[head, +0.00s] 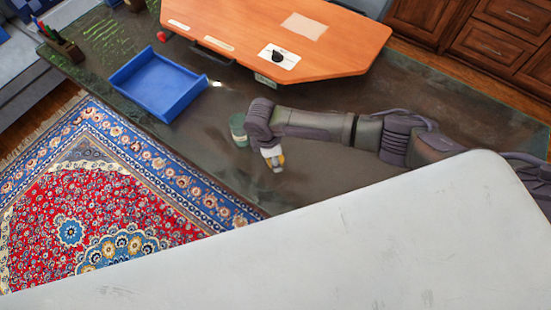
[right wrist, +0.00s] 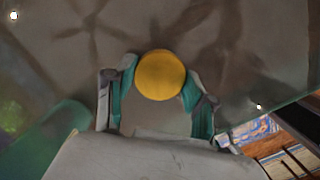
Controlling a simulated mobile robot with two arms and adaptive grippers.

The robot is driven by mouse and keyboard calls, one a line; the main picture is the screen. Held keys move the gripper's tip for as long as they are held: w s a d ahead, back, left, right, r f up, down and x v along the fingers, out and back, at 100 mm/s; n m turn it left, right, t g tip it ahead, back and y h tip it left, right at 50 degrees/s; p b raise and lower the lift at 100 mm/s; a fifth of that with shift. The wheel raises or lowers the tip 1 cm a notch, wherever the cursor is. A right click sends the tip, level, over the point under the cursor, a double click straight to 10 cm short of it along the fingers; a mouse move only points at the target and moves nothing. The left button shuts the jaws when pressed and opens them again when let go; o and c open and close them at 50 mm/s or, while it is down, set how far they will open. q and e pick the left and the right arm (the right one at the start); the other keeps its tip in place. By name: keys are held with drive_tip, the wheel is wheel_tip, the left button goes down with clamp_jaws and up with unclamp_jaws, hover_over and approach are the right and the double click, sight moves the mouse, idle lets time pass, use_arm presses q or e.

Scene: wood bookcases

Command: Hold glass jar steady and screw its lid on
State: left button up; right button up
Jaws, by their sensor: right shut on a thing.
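The right gripper (right wrist: 155,82) is shut on the round yellow lid (right wrist: 160,75), which also shows at the fingers in the head view (head: 282,158). A blurred green shape (right wrist: 55,140) at the lower left of the right wrist view may be the jar. My left gripper is not in view.
A blue tray (head: 158,84) lies left of the jar. An orange board (head: 285,40) with a black knob takes up the back. A pen holder (head: 62,48) stands at the far left. The table around the jar is mostly clear; a patterned rug (head: 100,195) lies on the floor.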

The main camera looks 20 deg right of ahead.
drive_tip(key=shift+r, duration=0.5)
wheel_tip(320, 180, up, 3)
drive_tip(key=shift+w+f+b, duration=0.1)
drive_tip(key=shift+b, duration=0.35)
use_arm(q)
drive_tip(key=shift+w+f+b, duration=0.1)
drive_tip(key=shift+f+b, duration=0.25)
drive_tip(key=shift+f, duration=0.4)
use_arm(e)
drive_tip(key=s+r, duration=0.7)
drive_tip(key=s, duration=0.5)
drive_tip(key=shift+r, duration=0.15)
drive_tip(key=shift+w, duration=0.15)
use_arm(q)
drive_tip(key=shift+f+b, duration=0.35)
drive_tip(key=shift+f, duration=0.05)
use_arm(e)
drive_tip(key=w+d+r+m+y, duration=0.1)
drive_tip(key=d+r+m, duration=0.2)
drive_tip(key=r+m, duration=0.4)
drive_tip(key=w+d+r+m+g, duration=0.1)
drive_tip(key=w+d+r+m, duration=0.1)
drive_tip(key=r+m, duration=0.4)
drive_tip(key=d+m, duration=0.1)
drive_tip(key=m, duration=0.2)
drive_tip(key=shift+w+r+m+g+y, duration=0.2)
drive_tip(key=shift+r+m+g+y, duration=0.1)
drive_tip(key=shift+r+y, duration=0.1)
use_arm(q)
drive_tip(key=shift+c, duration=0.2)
